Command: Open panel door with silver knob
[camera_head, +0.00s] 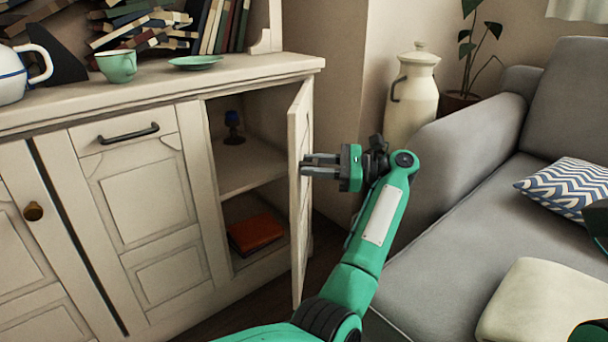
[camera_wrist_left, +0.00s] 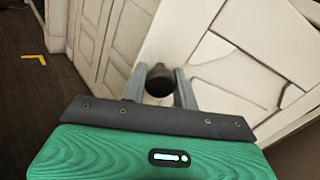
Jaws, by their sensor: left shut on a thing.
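The panel door (camera_head: 299,219) on the right end of the white cabinet stands swung well out from the cabinet front, seen nearly edge-on. Its outer panelled face (camera_wrist_left: 225,65) fills much of the left wrist view. My left gripper (camera_head: 306,164) is at that outer face, with its fingers on either side of the knob (camera_wrist_left: 159,82). The knob looks dark and round in the left wrist view; the fingers hide it in the head view. My left gripper is shut on it. My right gripper's fingers do not show.
A grey sofa (camera_head: 470,190) stands close on the right, with a cream jug (camera_head: 412,96) behind my left gripper.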

